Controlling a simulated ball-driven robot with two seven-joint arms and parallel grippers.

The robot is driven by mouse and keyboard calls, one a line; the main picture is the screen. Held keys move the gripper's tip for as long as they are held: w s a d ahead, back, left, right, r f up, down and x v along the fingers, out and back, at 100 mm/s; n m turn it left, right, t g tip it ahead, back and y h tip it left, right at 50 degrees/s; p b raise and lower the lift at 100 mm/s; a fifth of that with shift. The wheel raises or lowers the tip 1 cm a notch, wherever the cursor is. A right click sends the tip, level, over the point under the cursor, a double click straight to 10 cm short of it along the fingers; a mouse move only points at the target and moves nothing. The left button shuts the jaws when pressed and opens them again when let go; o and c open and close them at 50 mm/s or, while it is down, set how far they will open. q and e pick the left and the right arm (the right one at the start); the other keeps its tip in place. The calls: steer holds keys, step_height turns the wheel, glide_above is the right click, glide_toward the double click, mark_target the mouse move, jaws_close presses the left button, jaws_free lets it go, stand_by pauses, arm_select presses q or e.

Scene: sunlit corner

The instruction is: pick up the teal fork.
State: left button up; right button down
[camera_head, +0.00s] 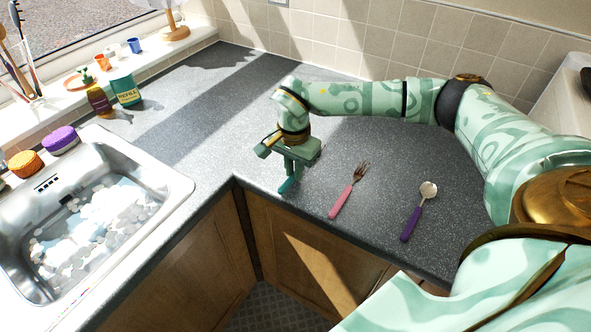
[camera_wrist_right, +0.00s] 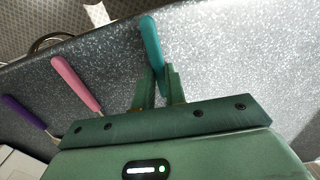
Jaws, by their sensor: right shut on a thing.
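The teal fork (camera_head: 289,184) shows as a teal handle under my right gripper (camera_head: 291,172) in the head view, near the counter's front edge. In the right wrist view the teal handle (camera_wrist_right: 151,44) runs down between the two fingers of the right gripper (camera_wrist_right: 160,85). The fingers are shut on it. The fork's tines are hidden by the gripper. I cannot tell whether the fork still touches the counter. My left gripper is not in view.
A pink-handled fork (camera_head: 341,202) and a purple-handled spoon (camera_head: 411,224) lie on the grey counter (camera_head: 215,120) to the right. A metal sink (camera_head: 180,185) with water is at the left. A green box (camera_head: 126,91) and bottle stand behind it. The counter's middle is clear.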

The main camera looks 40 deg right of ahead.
steer(key=s+a+r+p, duration=0.3)
steer(key=s+a+r, duration=0.5)
steer(key=s+r, duration=0.3)
steer(key=shift+s+a+r, duration=0.15)
steer(key=shift+r, duration=0.45)
stand_by(0.3)
